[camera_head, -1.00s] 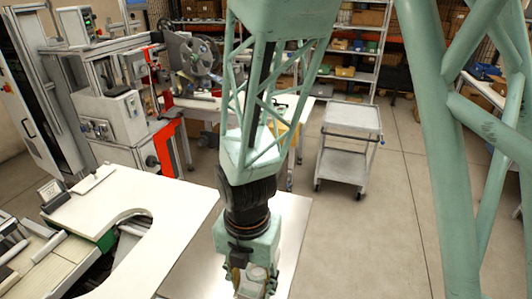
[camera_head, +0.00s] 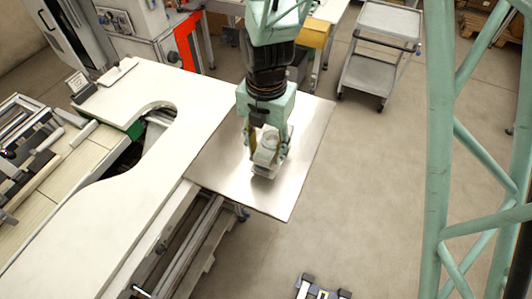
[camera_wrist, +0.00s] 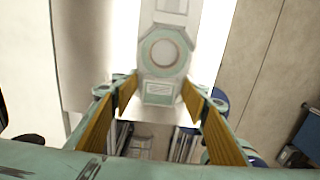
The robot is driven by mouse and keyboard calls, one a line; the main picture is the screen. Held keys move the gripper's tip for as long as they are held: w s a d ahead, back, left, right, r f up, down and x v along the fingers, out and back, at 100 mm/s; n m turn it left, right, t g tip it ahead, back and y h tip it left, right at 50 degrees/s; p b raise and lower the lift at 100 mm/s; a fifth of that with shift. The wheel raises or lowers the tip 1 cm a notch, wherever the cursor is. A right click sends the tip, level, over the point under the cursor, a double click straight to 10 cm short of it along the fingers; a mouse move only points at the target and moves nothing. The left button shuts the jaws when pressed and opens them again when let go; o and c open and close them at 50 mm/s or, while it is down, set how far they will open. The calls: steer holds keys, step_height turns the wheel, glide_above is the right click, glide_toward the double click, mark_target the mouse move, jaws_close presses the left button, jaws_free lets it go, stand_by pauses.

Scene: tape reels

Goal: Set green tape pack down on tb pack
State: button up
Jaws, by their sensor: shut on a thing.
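My gripper (camera_head: 266,145) points down over the bare metal plate at the end of the white table in the head view. Its fingers are closed on the sides of a pale, green-tinted pack with a round ring, the green tape pack (camera_head: 265,157). In the wrist view the pack (camera_wrist: 161,92) lies between the yellow inner faces of my gripper (camera_wrist: 160,92). A pale flat piece shows at the pack's lower edge in the head view. I cannot tell whether it is the tb pack or part of the held pack, nor whether it touches the plate.
The metal plate (camera_head: 300,180) is otherwise clear around my gripper. The white table (camera_head: 120,190) with a curved cutout lies to its left. A grey cart (camera_head: 380,50) stands behind at right. The floor to the right is open.

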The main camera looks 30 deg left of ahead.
steer(key=shift+w+a, duration=0.1)
steer(key=shift+w+a, duration=0.1)
steer(key=shift+w, duration=0.1)
steer(key=shift+f, duration=1.85)
steer(key=shift+f, duration=0.1)
steer(key=o, duration=0.9)
steer(key=shift+a+r, duration=0.15)
steer(key=shift+r, duration=6.2)
